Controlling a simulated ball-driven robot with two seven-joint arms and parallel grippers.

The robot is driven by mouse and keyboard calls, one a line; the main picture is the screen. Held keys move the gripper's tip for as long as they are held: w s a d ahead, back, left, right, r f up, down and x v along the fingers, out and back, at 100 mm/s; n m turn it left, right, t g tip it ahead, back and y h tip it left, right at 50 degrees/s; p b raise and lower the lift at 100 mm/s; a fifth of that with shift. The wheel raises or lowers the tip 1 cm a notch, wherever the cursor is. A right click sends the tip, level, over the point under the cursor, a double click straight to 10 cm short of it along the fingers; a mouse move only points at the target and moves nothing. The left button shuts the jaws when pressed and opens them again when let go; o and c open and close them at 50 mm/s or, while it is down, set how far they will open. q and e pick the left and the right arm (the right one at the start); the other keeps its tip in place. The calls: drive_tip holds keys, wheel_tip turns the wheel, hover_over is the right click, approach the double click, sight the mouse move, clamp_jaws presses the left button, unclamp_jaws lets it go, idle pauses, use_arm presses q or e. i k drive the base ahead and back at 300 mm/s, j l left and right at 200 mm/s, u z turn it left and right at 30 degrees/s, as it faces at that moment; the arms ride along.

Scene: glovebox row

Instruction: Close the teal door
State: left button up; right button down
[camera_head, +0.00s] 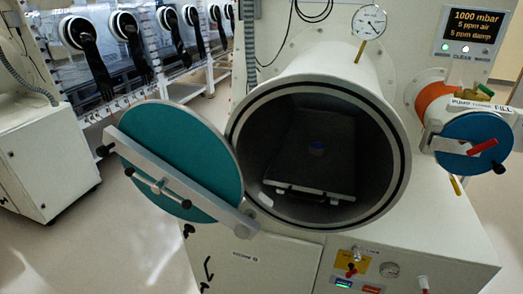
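The teal door (205,150) is a round disc standing open at the left of the large round chamber (385,185). A grey bar (128,143) crosses its face, with a T-shaped handle (158,183) at the middle and dark knobs on the handle and bar. Neither of my grippers shows in the head view.
A smaller blue round door (474,130) with a red handle sits at the right. A gauge (369,22) and a display (473,26) are above. Glovebox ports with black gloves (98,68) line the back left. Floor (110,235) is clear at the lower left.

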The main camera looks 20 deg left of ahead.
sight(159, 139)
drive_tip(key=u, duration=1.2)
